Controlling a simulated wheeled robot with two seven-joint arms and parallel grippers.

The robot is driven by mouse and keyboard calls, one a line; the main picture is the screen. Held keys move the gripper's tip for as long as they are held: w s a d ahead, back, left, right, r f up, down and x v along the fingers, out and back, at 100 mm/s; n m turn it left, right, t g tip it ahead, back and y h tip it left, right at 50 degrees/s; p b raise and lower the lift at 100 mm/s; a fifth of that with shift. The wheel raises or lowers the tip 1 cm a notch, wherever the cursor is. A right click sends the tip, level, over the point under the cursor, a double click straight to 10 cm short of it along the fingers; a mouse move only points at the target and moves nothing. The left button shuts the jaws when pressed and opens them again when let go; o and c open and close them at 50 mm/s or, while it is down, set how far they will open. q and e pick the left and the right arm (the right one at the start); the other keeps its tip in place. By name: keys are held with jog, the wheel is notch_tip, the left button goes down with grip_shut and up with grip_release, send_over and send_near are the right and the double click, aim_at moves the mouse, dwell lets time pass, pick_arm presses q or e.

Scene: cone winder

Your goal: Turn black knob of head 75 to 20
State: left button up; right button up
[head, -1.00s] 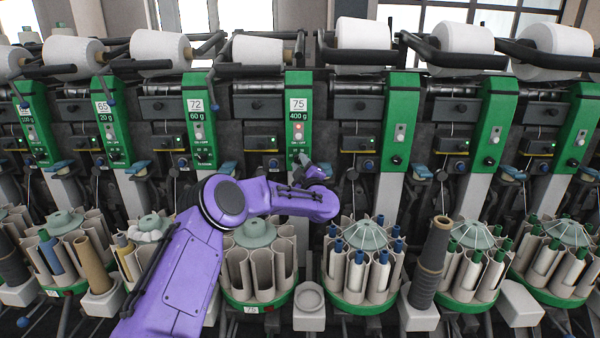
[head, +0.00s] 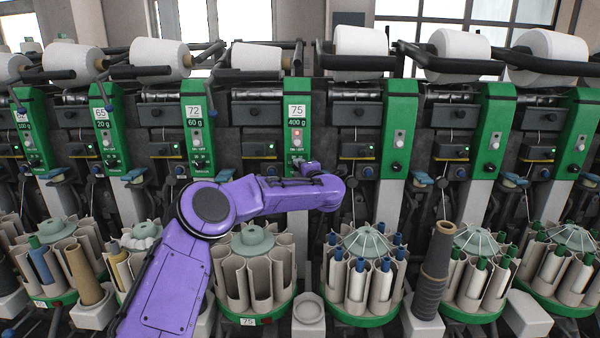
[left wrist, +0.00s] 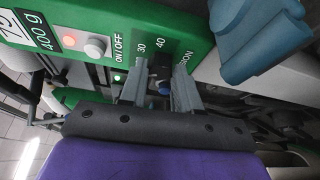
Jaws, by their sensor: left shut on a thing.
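Head 75 is the green panel (head: 297,138) with a "75" label and a "400 g" display; it also shows in the left wrist view (left wrist: 120,18). Its black knob (left wrist: 158,66) sits at the panel's lower end, between the fingers of my left gripper (left wrist: 161,78). The gripper is shut on it. The scale marks "30" and "40" show beside the knob; the rest of the scale and the knob's pointer are hidden. In the head view my left gripper (head: 298,164) is small and mostly behind my wrist.
A blue-grey part (left wrist: 258,38) stands close to the gripper. Neighbouring head 72 (head: 196,125) is to the left. Bobbin magazines (head: 365,270) stand below.

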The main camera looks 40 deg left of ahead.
pick_arm(q)
jog(key=shift+f, duration=0.15)
dwell(0.3)
jog(key=o, duration=1.1)
jog(key=shift+s, duration=0.1)
jog(key=shift+c, duration=0.2)
jog(key=b+v, duration=0.2)
jog(key=v, duration=0.8)
jog(key=shift+s+d, duration=0.15)
